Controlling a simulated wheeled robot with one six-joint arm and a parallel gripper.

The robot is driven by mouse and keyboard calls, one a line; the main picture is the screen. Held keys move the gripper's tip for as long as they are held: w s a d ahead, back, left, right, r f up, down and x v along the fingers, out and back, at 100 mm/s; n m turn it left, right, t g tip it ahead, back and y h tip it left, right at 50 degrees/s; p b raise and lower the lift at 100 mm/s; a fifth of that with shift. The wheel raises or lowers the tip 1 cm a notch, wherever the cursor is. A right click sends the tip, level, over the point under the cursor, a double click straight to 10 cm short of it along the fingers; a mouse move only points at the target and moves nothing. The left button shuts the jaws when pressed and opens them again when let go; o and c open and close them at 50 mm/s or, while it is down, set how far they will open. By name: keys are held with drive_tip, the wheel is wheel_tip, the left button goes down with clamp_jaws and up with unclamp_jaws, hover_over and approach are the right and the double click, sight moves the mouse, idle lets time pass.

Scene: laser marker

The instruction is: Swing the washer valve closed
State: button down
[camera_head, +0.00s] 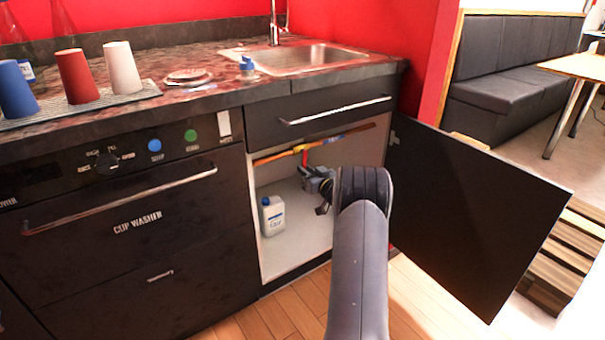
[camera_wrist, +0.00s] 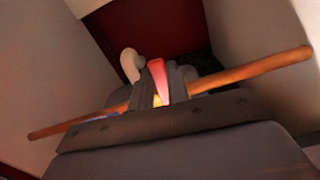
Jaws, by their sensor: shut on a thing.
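The washer valve sits on a copper pipe (camera_head: 345,133) inside the open cabinet under the sink. In the head view its yellow body (camera_head: 298,149) and a bit of its red lever (camera_head: 305,157) show just above my gripper (camera_head: 318,182). In the wrist view the red lever (camera_wrist: 157,75) stands between the two fingers of my gripper (camera_wrist: 162,88), which is shut on it. The lever appears to point across the pipe (camera_wrist: 255,70) in both views. The fingers hide most of the valve body; only a small yellow part (camera_wrist: 157,100) shows.
A white bottle (camera_head: 272,215) stands on the cabinet floor, left of my gripper. The cabinet door (camera_head: 470,210) hangs open on the right. The cup washer (camera_head: 130,240) is on the left, a drawer (camera_head: 320,112) above. A pale curved pipe (camera_wrist: 130,64) shows behind the valve.

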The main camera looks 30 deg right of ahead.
drive_tip(key=shift+d+n, duration=0.3)
drive_tip(key=shift+n, duration=0.2)
drive_tip(key=c, duration=1.4)
unclamp_jaws()
drive_tip(key=shift+o, duration=0.2)
drive_tip(key=s+p, duration=0.3)
drive_tip(key=s, duration=0.7)
drive_tip(key=shift+s+d, duration=0.2)
drive_tip(key=shift+s, duration=0.2)
drive_tip(key=shift+w, duration=0.1)
